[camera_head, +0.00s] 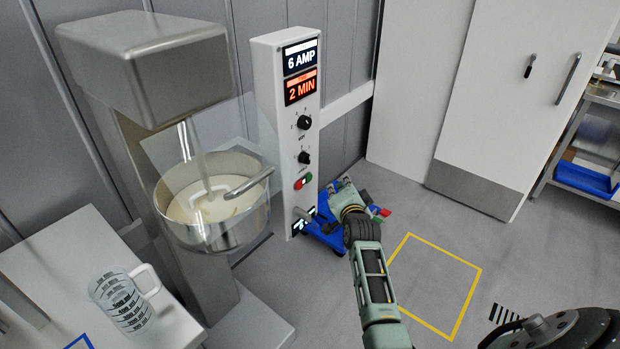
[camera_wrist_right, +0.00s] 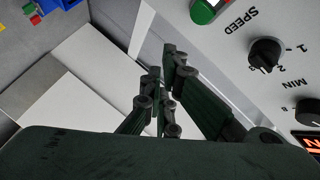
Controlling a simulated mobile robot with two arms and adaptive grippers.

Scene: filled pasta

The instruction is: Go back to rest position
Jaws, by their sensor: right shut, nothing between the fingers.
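My right arm reaches up from the bottom of the head view. Its green gripper (camera_head: 342,186) is beside the lower part of the white control panel (camera_head: 268,110), just right of the red and green buttons (camera_head: 303,181). In the right wrist view the fingers of the right gripper (camera_wrist_right: 160,75) are drawn together with nothing between them. The panel's dials and a button show at the right of that view. I cannot tell from these frames whether the gripper touches the panel. My left gripper is not in view.
A mixer with a steel bowl (camera_head: 228,235) of pale contents stands left of the panel. A measuring jug (camera_head: 121,300) is on a white table (camera_head: 50,270). Blue items (camera_head: 325,236) lie behind my right gripper. A yellow floor square (camera_head: 462,307) is clear inside.

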